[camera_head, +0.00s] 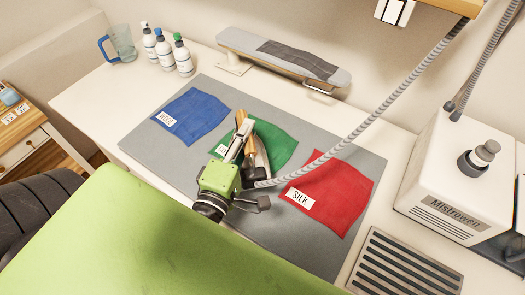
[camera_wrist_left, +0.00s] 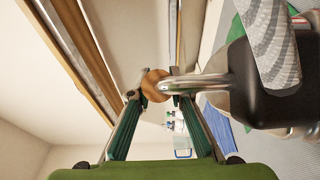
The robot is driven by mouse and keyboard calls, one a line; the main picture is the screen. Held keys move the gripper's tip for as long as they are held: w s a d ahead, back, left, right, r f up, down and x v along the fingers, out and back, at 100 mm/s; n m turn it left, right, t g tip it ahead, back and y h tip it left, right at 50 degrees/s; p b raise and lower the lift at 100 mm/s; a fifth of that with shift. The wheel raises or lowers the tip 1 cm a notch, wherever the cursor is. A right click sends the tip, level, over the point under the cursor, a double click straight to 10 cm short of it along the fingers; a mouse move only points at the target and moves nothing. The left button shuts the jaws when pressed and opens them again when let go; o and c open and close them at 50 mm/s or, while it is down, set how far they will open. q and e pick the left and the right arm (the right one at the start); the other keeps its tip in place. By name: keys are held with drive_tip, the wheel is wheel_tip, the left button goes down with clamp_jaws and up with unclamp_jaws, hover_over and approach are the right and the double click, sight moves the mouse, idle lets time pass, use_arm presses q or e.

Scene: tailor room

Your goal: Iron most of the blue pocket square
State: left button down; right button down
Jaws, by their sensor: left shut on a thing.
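The blue pocket square (camera_head: 192,117) lies flat on the grey mat (camera_head: 205,90), at its left, with a white label at its left corner. It also shows in the left wrist view (camera_wrist_left: 221,130). My left gripper (camera_head: 244,138) is over the green cloth, right of the blue square. It is shut on the handle of the iron (camera_head: 258,160). In the left wrist view the round wooden handle end (camera_wrist_left: 155,84) sits between the fingers (camera_wrist_left: 157,97). Whether the iron touches the green cloth is unclear. My right gripper is not seen.
The green cloth (camera_head: 277,143) and red cloth (camera_head: 335,197), labelled SILK, lie on the mat. A grey hose (camera_head: 375,90) runs from the iron up right. Bottles (camera_head: 164,52), a glass mug (camera_head: 122,43) and a sleeve board (camera_head: 283,60) stand behind. A steam unit (camera_head: 462,170) stands right.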

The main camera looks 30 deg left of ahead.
use_arm(q)
drive_tip(key=w+a+n+g+y+p, duration=0.3)
drive_tip(key=w+a+n+y, duration=0.1)
drive_tip(key=a, duration=0.8)
drive_tip(key=w+a+f+n+g+y+p, duration=0.1)
drive_tip(key=w+a+n+g+y+p, duration=0.2)
drive_tip(key=a, duration=0.9)
drive_tip(key=w+n+g+y, duration=0.1)
drive_tip(key=w+n+y, duration=0.1)
drive_tip(key=w+y, duration=0.1)
drive_tip(key=shift+y, duration=0.9)
drive_tip(key=shift+f, duration=0.45)
drive_tip(key=shift+f+b, duration=1.1)
drive_tip(key=shift+f, duration=0.15)
drive_tip(key=shift+s, duration=0.2)
drive_tip(key=s+p, duration=0.2)
drive_tip(key=s, duration=0.5)
drive_tip(key=shift+a+f, duration=0.15)
drive_tip(key=shift+a, duration=0.15)
drive_tip(key=shift+s, duration=0.15)
